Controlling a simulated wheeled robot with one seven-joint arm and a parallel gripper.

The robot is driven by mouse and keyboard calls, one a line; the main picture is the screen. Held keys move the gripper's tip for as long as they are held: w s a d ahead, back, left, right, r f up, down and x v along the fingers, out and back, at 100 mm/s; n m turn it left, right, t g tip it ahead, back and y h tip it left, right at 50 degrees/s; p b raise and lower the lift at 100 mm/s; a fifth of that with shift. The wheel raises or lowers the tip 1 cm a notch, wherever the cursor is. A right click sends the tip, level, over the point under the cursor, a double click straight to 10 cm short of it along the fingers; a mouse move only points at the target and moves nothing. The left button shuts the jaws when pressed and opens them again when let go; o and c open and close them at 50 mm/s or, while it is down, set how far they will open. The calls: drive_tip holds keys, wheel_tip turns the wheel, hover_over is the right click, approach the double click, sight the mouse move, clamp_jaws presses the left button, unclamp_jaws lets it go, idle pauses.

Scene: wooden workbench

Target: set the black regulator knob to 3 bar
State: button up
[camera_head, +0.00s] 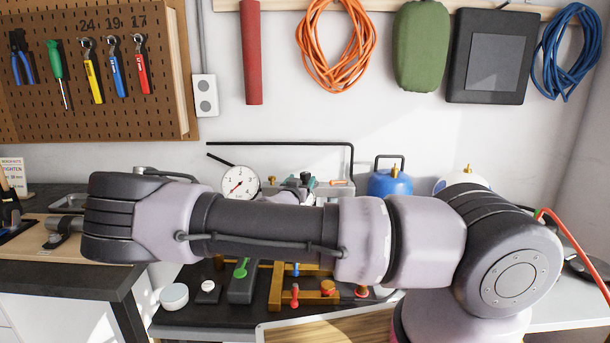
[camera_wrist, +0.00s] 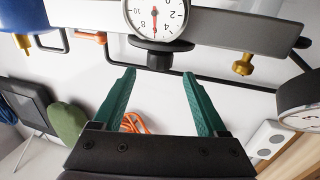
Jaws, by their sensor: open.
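The black regulator knob (camera_wrist: 158,58) hangs under a white gauge (camera_wrist: 156,15) with a red needle at the top of the wrist view, which is upside down. The needle lies nearly vertical in the picture; its exact reading is unclear. My gripper (camera_wrist: 159,73) is open, its green fingers spread to either side of the knob's line. The knob shows just beyond the fingertips, in the gap, and nothing is held. In the head view my arm hides most of the knob area.
A grey bar (camera_wrist: 225,25) with a brass fitting (camera_wrist: 243,66) runs beside the knob. Another gauge (camera_wrist: 301,112) stands at the right edge of the wrist view. A blue canister (camera_head: 391,183) stands at the back. Valves on an orange-brown frame (camera_head: 276,288) lie in front.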

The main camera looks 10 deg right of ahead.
sight(305, 176)
drive_tip(key=x, duration=0.6)
drive_tip(key=shift+w+d, duration=0.1)
drive_tip(key=shift+c, duration=0.3)
clamp_jaws()
